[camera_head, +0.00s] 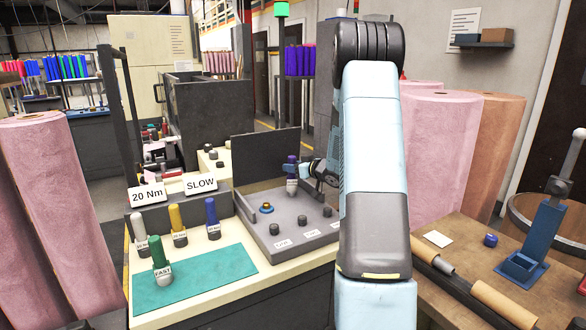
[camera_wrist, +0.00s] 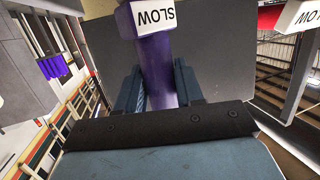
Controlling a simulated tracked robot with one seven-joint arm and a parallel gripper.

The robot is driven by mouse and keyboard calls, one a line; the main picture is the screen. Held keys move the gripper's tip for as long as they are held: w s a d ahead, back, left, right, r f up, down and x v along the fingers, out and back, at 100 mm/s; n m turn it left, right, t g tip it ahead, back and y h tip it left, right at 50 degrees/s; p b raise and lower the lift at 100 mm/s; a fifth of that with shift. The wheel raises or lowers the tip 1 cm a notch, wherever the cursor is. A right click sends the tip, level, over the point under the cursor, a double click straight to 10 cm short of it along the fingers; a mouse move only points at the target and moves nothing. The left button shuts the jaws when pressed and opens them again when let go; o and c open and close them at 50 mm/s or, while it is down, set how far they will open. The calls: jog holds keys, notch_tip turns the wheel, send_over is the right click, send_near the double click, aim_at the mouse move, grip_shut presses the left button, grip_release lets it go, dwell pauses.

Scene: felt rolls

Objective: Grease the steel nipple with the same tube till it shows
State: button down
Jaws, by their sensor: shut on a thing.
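My gripper (camera_head: 308,171) is shut on a purple tube (camera_head: 292,161), holding it upright with its pale end down over the grey tray (camera_head: 262,240). On the tray are a brass-coloured fitting (camera_head: 266,208) with a blue ring, and dark knob-like fittings (camera_head: 274,229), (camera_head: 305,221), (camera_head: 327,211) with labels too small to read. I cannot tell which is the steel nipple, nor whether the tube touches one.
A green tube (camera_head: 160,252) labelled FAST stands on the teal mat (camera_head: 215,282). White (camera_head: 139,228), yellow (camera_head: 176,218) and blue (camera_head: 211,211) tubes stand behind it. Signs reading 20 Nm (camera_head: 148,194) and SLOW (camera_head: 201,184) stand behind. A dark upright panel (camera_head: 262,158) backs the tray.

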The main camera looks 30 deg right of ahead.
aim_at(293, 156)
dwell(0.4)
jog(key=shift+r, duration=3.45)
